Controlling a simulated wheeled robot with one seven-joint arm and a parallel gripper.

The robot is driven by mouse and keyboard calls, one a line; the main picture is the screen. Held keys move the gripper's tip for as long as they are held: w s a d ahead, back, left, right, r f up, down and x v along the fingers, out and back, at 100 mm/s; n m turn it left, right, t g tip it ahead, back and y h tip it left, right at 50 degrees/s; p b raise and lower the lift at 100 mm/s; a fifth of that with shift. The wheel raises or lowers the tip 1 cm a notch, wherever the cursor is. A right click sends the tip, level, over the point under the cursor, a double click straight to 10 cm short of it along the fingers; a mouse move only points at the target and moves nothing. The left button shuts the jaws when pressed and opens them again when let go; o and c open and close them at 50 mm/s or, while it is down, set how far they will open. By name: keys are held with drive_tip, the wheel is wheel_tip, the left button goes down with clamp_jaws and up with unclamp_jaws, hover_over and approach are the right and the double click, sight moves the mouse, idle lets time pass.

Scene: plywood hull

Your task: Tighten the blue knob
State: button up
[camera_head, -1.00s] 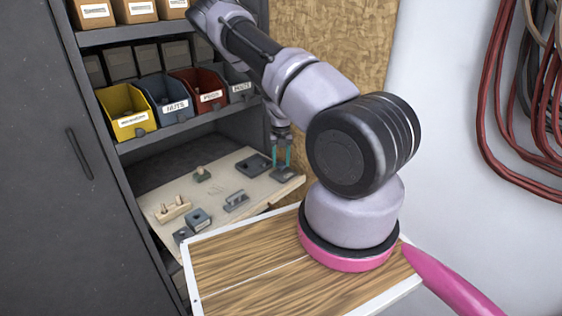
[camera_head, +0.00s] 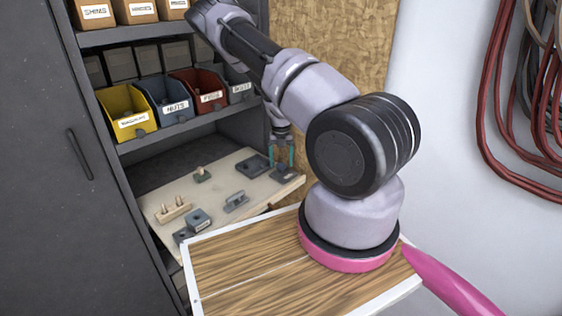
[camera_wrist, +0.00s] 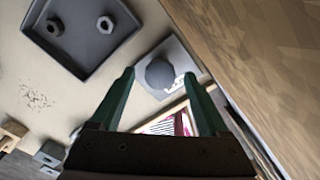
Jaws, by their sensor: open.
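My gripper (camera_head: 281,157) is open and empty, with its two green fingers pointing down over the right end of the pale work board. In the wrist view, a round knob (camera_wrist: 160,73) on a light square plate (camera_wrist: 177,58) lies just beyond and between the open fingertips (camera_wrist: 165,84). The knob looks grey there rather than clearly blue. In the head view, a dark base (camera_head: 284,173) shows below the fingers, and the knob itself cannot be made out.
The pale board (camera_head: 222,212) holds a dark tray with nuts (camera_wrist: 80,30), a grey bracket (camera_head: 236,202), a pegged wooden block (camera_head: 174,208) and a dark block (camera_head: 198,219). Labelled bins (camera_head: 168,100) stand on the shelf above. A plywood panel (camera_wrist: 250,50) rises close beside the gripper.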

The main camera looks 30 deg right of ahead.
sight(281, 165)
drive_tip(key=shift+r, duration=0.1)
wheel_tip(281, 165, up, 11)
idle(0.4)
drive_tip(key=shift+f, duration=0.2)
